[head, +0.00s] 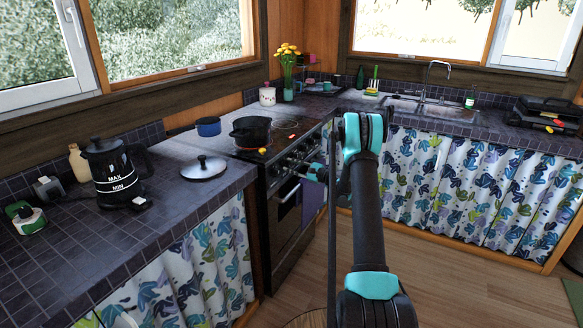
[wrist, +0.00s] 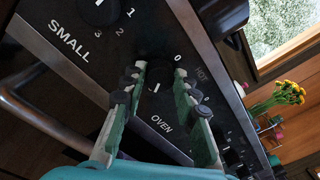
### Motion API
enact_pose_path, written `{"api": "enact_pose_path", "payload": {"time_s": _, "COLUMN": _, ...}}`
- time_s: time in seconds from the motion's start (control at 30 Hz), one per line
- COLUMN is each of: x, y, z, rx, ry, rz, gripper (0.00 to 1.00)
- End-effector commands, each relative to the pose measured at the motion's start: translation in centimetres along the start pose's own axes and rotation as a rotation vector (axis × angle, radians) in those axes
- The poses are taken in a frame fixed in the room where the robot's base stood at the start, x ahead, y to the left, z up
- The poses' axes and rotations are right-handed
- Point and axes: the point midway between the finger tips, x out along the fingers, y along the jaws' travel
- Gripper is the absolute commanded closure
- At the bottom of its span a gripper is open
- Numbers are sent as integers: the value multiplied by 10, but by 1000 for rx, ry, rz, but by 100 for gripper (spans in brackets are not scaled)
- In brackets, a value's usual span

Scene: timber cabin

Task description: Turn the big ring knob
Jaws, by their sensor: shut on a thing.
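The stove's dark control panel (head: 284,165) is on the front of the black stove in the head view. In the wrist view a dark round knob (wrist: 160,73) sits between the two green-grey fingers of my gripper (wrist: 159,80), which is shut on it. Marks 0 and 1 show near this knob. Another knob (wrist: 98,10), beside the word SMALL, is at the upper left. In the head view my gripper (head: 316,173) is at the panel, largely hidden by my arm.
A black pot (head: 250,131) stands on the hob (head: 290,130). A lid (head: 203,167) and a kettle (head: 113,172) are on the left counter. Wooden floor is clear at right.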

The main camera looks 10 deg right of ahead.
Motion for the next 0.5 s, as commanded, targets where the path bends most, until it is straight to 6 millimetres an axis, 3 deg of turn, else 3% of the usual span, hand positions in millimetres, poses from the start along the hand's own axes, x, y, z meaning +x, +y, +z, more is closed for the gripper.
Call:
{"api": "enact_pose_path", "payload": {"time_s": 0.13, "x": -2, "y": 0, "z": -1, "rx": -1, "ry": 3, "rz": 0, "gripper": 100}}
{"api": "enact_pose_path", "payload": {"time_s": 0.17, "x": -2, "y": 0, "z": -1, "rx": -1, "ry": 3, "rz": 0, "gripper": 68}}
{"api": "enact_pose_path", "payload": {"time_s": 0.3, "x": -1, "y": 0, "z": -1, "rx": -1, "ry": 2, "rz": 0, "gripper": 51}}
{"api": "enact_pose_path", "payload": {"time_s": 0.5, "x": 0, "y": 0, "z": 0, "rx": -1, "ry": 1, "rz": 0, "gripper": 50}}
